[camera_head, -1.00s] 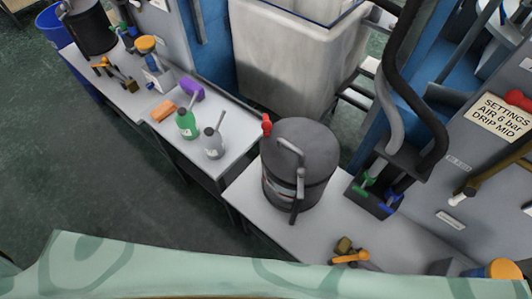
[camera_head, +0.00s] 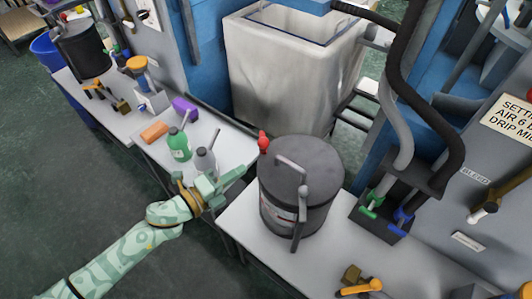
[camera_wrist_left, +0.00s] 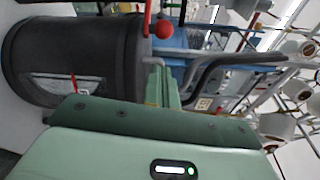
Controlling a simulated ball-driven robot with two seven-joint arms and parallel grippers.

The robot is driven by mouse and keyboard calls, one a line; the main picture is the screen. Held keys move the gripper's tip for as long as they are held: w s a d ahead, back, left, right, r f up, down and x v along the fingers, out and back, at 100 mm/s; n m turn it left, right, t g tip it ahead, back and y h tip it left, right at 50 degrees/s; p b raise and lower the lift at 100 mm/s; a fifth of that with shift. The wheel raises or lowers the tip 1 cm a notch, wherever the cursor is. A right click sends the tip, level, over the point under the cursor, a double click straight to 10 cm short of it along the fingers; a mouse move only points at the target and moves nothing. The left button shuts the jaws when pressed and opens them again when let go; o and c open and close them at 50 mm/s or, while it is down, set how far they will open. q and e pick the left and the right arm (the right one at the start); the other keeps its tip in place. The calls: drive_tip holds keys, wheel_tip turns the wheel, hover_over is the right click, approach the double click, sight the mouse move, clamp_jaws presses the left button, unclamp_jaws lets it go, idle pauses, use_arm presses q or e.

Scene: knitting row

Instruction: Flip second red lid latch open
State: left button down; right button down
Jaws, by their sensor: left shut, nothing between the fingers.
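A dark grey lidded drum (camera_head: 297,205) stands on the white bench. A red latch (camera_head: 263,142) with a rounded knob stands up at the left edge of its lid. In the left wrist view the red latch (camera_wrist_left: 164,29) shows as a red ball and bar beside the dark drum (camera_wrist_left: 110,60). My left gripper (camera_head: 243,172) is shut and empty, left of the drum and just below the latch in the picture, apart from it. Its fingers (camera_wrist_left: 165,85) also show in the wrist view. My right gripper is not in view.
A grey bottle (camera_head: 205,160) and a green bottle (camera_head: 179,146) stand close behind my left gripper. A bent handle (camera_head: 302,175) rises over the drum lid. Black hoses (camera_head: 440,130) hang at the right. A white bin (camera_head: 285,70) stands behind the bench.

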sight(265, 161)
use_arm(q)
drive_tip(key=x, duration=1)
drive_tip(key=shift+w+b, duration=0.1)
drive_tip(key=shift+b, duration=0.3)
drive_tip(key=shift+a, duration=0.15)
